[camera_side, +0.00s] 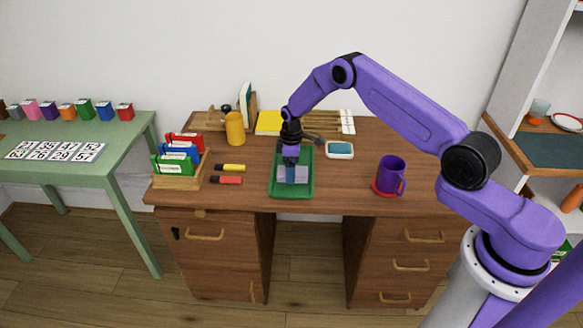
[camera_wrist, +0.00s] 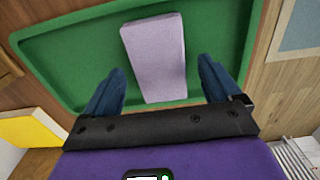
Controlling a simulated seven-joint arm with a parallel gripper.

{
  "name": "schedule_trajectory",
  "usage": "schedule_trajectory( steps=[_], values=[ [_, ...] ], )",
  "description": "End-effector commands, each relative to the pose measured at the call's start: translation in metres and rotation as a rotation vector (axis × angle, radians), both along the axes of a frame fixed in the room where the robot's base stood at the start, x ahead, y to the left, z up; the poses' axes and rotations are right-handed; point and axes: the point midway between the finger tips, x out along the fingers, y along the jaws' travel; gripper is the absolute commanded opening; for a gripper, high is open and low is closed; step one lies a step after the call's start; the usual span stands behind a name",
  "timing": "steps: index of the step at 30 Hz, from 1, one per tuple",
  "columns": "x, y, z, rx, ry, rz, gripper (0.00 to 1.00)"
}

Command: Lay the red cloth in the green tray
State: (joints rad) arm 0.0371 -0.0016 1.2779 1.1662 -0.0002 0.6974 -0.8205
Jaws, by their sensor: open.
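The green tray (camera_side: 278,189) lies on the brown desk near its front edge, and fills much of the wrist view (camera_wrist: 75,65). A pale lilac, flat rectangular piece (camera_side: 302,173) lies in it; it looks like a folded cloth, though I cannot be sure. It also shows in the wrist view (camera_wrist: 154,50). I see no red cloth in either view. My gripper (camera_side: 290,180) points down over the tray. In the wrist view my gripper (camera_wrist: 160,72) is open, with one blue finger on each side of the lilac piece and visible gaps between.
A white-and-teal block (camera_side: 339,150) lies right of the tray. A purple mug (camera_side: 391,173) stands farther right on a red coaster (camera_side: 377,188). Left are a yellow marker (camera_side: 231,167), a red marker (camera_side: 226,180), a yellow mug (camera_side: 235,128) and a wooden file holder (camera_side: 180,182).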

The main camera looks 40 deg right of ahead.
Motion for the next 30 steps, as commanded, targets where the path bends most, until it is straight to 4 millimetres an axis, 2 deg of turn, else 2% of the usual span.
schedule_trajectory(
  steps=[5, 12, 18, 24, 30],
  values=[
    [0.001, 0.0, 0.024, 0.0, -0.004, 0.0, 0.91],
    [0.001, 0.0, 0.073, -0.001, -0.005, 0.0, 0.91],
    [0.001, 0.0, 0.104, 0.0, -0.003, 0.0, 0.91],
    [0.0, 0.0, 0.118, 0.0, -0.001, 0.0, 0.91],
    [-0.001, 0.002, 0.121, 0.0, 0.0, 0.002, 0.91]
  ],
)
